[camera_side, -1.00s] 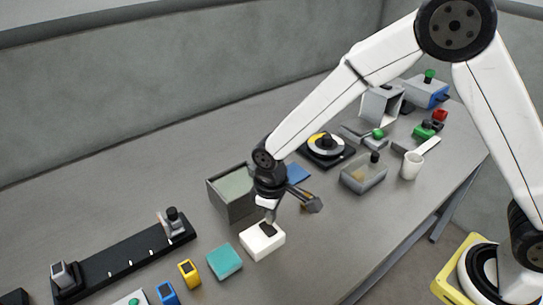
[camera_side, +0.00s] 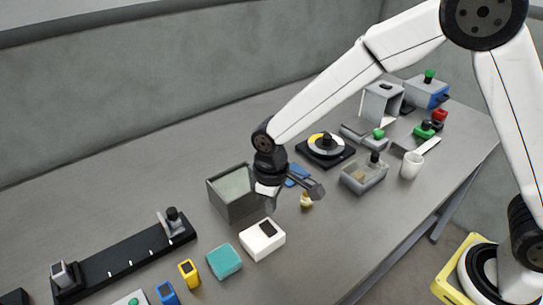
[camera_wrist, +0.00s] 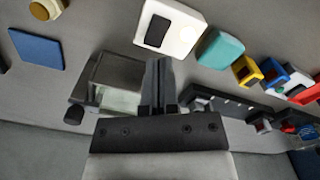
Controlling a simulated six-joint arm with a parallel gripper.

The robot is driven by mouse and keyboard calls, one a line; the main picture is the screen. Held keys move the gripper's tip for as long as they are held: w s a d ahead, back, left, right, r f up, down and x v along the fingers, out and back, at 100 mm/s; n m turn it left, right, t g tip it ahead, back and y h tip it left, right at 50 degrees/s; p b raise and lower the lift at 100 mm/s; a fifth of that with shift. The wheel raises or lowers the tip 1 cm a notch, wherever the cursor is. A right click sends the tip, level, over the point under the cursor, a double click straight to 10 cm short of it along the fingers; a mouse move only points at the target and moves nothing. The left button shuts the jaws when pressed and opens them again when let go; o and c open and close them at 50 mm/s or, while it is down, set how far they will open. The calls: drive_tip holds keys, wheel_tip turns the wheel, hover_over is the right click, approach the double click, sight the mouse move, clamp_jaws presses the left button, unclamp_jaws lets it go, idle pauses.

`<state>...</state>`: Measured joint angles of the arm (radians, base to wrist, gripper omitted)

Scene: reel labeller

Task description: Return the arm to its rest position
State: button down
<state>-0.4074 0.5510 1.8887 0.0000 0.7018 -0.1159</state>
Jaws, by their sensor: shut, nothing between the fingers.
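My gripper (camera_side: 269,203) hangs above the bench in the middle of the side view, between the grey open bin and the white box. In the wrist view its two dark fingers (camera_wrist: 158,65) lie together with nothing between them. The white box (camera_side: 263,242) with a dark patch on top stands on the bench below and apart from the gripper; it also shows at the top of the wrist view (camera_wrist: 170,28). My arm reaches in from the right.
The grey open bin (camera_side: 223,209) stands close beside the gripper. A small brass-coloured piece (camera_side: 306,201), a blue pad (camera_side: 298,175) and a teal block (camera_side: 225,261) lie nearby. A black rail (camera_side: 128,259) is at left. A clear-sided box (camera_side: 363,177) and white cup (camera_side: 411,165) stand to the right.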

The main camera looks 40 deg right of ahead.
drive_tip(key=shift+d, duration=0.15)
drive_tip(key=s+d+r+m+t, duration=0.1)
drive_tip(key=s+d+r+m, duration=0.1)
drive_tip(key=s+d, duration=0.4)
drive_tip(key=s+d+r+m+t, duration=0.1)
drive_tip(key=s+d+m, duration=0.3)
drive_tip(key=d, duration=0.7)
drive_tip(key=shift+s+r+t, duration=0.3)
drive_tip(key=shift+s+r, duration=0.15)
drive_tip(key=shift+s, duration=0.4)
